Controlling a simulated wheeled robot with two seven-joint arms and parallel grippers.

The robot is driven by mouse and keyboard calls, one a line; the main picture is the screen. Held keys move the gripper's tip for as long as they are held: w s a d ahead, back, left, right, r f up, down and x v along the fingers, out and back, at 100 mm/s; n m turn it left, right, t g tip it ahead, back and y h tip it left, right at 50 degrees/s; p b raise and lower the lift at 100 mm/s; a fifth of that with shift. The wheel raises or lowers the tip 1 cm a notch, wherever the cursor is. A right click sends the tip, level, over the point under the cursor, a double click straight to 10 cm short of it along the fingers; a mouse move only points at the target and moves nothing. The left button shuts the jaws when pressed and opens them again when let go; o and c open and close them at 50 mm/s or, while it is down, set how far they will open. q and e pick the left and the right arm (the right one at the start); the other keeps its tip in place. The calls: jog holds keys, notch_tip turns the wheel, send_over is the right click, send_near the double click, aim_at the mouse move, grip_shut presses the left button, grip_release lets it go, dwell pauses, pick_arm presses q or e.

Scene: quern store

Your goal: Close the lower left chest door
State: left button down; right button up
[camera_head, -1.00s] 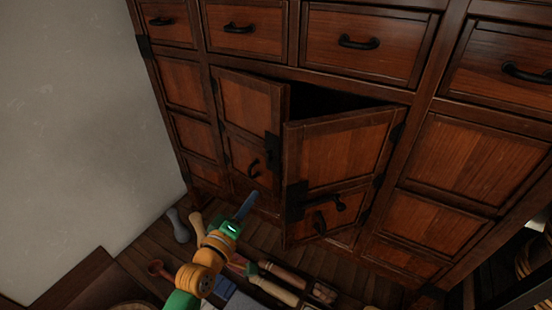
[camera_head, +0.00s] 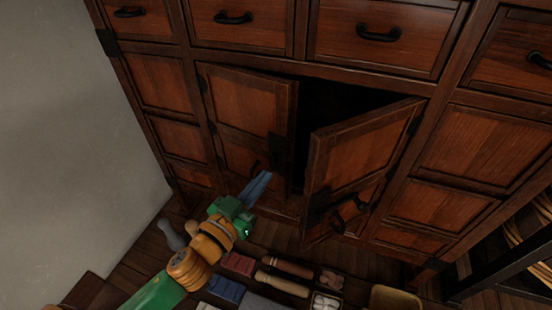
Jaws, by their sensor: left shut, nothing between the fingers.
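The lower left chest door (camera_head: 240,103), brown wood with a dark metal plate and a handle (camera_head: 254,168), stands slightly ajar in the chest's lower opening. The right door (camera_head: 355,150) of the same pair stands wide open, swung out toward me, with a dark gap between them. My left gripper (camera_head: 259,184), with blue-grey fingers on a green body, is shut and empty. Its tips are in front of the left door's lower right part, just below the handle. I cannot tell whether they touch it. My right gripper is not in view.
Drawers with dark handles (camera_head: 379,34) run above the doors. Rolling-pin-like tools (camera_head: 282,285), a tan bowl (camera_head: 395,299) and small boxes lie on the floor below. A dark shelf (camera_head: 500,265) stands at the right, a pale wall (camera_head: 60,130) at the left.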

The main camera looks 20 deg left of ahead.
aim_at(283, 155)
pick_arm(q)
jog(key=x, duration=0.2)
jog(key=p+x, duration=0.1)
jog(key=x, duration=0.1)
jog(key=shift+w+a+r, duration=0.1)
jog(key=shift+w+a, duration=0.05)
jog(key=shift+w, duration=0.25)
jog(key=shift+w+d, duration=0.25)
jog(key=shift+w, duration=0.35)
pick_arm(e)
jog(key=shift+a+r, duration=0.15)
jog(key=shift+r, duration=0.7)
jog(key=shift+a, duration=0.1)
pick_arm(q)
jog(key=shift+w+n+y, duration=0.3)
jog(key=w, duration=0.1)
jog(key=w+d+y+b, duration=0.1)
jog(key=w, duration=0.1)
jog(key=shift+w+d+n+y, duration=0.1)
jog(key=shift+w+n+y, duration=0.2)
jog(key=shift+n, duration=0.1)
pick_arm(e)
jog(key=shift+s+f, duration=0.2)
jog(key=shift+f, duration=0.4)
